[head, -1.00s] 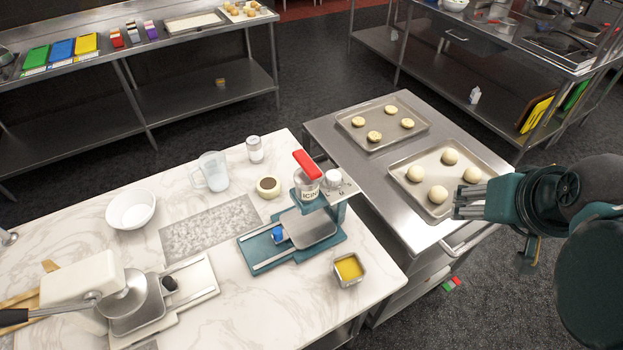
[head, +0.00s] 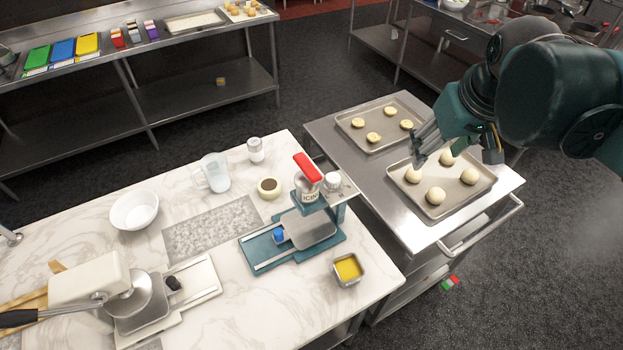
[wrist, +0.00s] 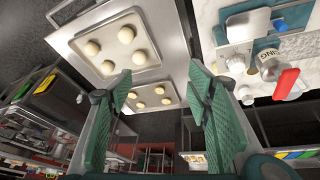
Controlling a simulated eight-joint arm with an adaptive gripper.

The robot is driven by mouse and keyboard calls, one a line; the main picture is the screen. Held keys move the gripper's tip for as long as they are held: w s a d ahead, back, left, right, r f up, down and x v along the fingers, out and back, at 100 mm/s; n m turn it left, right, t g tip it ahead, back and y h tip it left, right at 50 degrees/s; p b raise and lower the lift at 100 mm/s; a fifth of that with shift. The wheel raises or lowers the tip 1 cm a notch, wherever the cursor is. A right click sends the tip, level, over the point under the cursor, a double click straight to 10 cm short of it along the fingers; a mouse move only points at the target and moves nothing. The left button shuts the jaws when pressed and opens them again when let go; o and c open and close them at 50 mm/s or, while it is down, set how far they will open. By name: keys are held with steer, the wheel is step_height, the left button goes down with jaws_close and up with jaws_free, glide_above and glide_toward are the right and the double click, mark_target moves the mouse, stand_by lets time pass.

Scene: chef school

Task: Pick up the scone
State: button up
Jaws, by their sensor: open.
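Two metal baking trays lie on a steel cart. The far tray (head: 345,129) holds several flat, pale scones (head: 390,111). The near tray (head: 462,204) holds several rounder, pale dough pieces (head: 435,195); which kind the task means I cannot tell. My gripper (head: 418,152) is above the far-left part of the near tray, by the gap between the trays. In the wrist view my gripper (wrist: 160,82) has its green fingers wide apart with nothing between them. That view also shows the near tray (wrist: 72,45) and the far tray's scones (wrist: 160,90).
A marble counter (head: 205,320) stands left of the cart. On it are a teal press (head: 268,250) with a red-topped icing bottle (head: 308,180), a yellow-filled metal tin (head: 348,270), a jug (head: 214,172) and a white bowl (head: 134,210). The cart's front-left surface is bare.

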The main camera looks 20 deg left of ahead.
steer(key=w+a+f+n+g+p, duration=0.25)
steer(key=w+a, duration=0.25)
steer(key=a, duration=0.6)
steer(key=w+a+f+n+g+p, duration=0.1)
steer(key=w+a+f+n, duration=0.3)
steer(key=a, duration=0.6)
steer(key=w+a+r+n+g+p, duration=0.15)
steer(key=w+a, duration=0.35)
steer(key=a, duration=0.6)
steer(key=shift+n+h, duration=0.4)
steer(key=f, duration=2)
steer(key=shift+w+d+f+b, duration=0.1)
steer(key=shift+w+f+b, duration=0.1)
steer(key=shift+b, duration=0.1)
steer(key=shift+f, duration=0.25)
steer(key=shift+f, duration=0.1)
steer(key=shift+f, duration=1.15)
steer(key=shift+s+d+f, duration=0.1)
steer(key=shift+f, duration=1.25)
steer(key=shift+s+f, duration=0.1)
steer(key=shift+f, duration=1.2)
